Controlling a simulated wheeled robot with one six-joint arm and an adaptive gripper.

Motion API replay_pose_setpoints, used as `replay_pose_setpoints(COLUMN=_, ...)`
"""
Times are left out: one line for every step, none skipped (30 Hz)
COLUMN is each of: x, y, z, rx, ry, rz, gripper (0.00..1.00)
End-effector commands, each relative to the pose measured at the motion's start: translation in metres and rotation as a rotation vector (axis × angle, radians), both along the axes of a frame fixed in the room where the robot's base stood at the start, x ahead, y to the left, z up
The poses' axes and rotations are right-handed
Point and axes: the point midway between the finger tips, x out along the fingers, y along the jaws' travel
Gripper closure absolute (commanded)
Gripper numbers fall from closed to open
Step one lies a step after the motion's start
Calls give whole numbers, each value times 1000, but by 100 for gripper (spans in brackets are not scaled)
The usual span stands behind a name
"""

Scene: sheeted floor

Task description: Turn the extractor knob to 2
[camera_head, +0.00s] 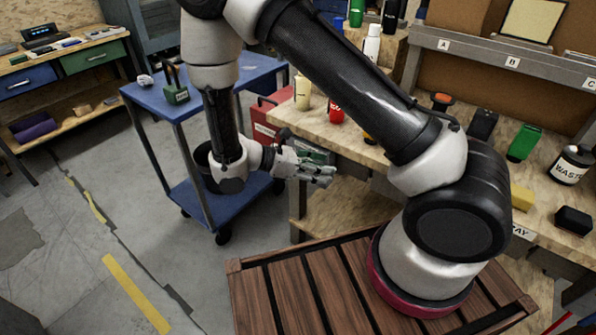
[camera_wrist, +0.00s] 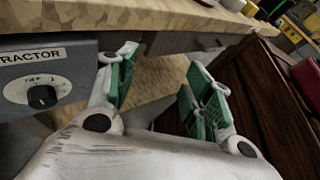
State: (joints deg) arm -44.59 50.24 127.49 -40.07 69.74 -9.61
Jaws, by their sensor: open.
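The extractor knob (camera_wrist: 42,96) is a small black knob on a pale round dial, on a grey panel (camera_wrist: 70,60) under the workbench's front edge. A label ending in "RACTOR" sits above it in the wrist view. The dial's marks are too small to read, so I cannot tell its setting. My gripper (camera_wrist: 165,90) is open and empty, its green-padded fingers apart, to the right of the knob and not touching it. In the head view my gripper (camera_head: 318,172) is beside the bench's front edge; the knob cannot be made out there.
The workbench (camera_head: 350,150) carries bottles, a green box (camera_head: 523,142) and a waste jar (camera_head: 572,165). A blue cart (camera_head: 205,100) stands to the left. A slatted wooden top (camera_head: 300,290) lies in front. Open floor (camera_head: 60,240) is at left.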

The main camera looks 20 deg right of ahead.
Motion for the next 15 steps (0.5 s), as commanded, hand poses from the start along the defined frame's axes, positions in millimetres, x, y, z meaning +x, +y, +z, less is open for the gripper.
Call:
replay_pose_setpoints(x=4, y=6, z=-21, rx=-67, ry=61, rz=93, gripper=49)
replay_pose_setpoints(x=9, y=10, z=-32, rx=-104, ry=96, rz=152, gripper=49)
replay_pose_setpoints(x=15, y=16, z=-46, rx=-156, ry=141, rz=233, gripper=49)
replay_pose_setpoints(x=20, y=20, z=-57, rx=-193, ry=175, rz=290, gripper=49)
replay_pose_setpoints(x=25, y=25, z=-67, rx=-228, ry=204, rz=349, gripper=49)
replay_pose_setpoints(x=31, y=32, z=-79, rx=-276, ry=246, rz=422, gripper=49)
replay_pose_setpoints(x=36, y=37, z=-88, rx=-309, ry=272, rz=476, gripper=49)
replay_pose_setpoints(x=41, y=43, z=-96, rx=-341, ry=297, rz=528, gripper=49)
replay_pose_setpoints(x=47, y=51, z=-104, rx=-381, ry=329, rz=590, gripper=49)
replay_pose_setpoints(x=52, y=57, z=-110, rx=-408, ry=348, rz=635, gripper=49)
replay_pose_setpoints(x=58, y=64, z=-114, rx=-436, ry=367, rz=678, gripper=49)
replay_pose_setpoints(x=64, y=72, z=-118, rx=-466, ry=386, rz=724, gripper=49)
replay_pose_setpoints(x=69, y=77, z=-118, rx=-483, ry=396, rz=749, gripper=49)
replay_pose_setpoints(x=72, y=80, z=-117, rx=-498, ry=406, rz=767, gripper=49)
replay_pose_setpoints(x=76, y=82, z=-116, rx=-511, ry=413, rz=781, gripper=49)
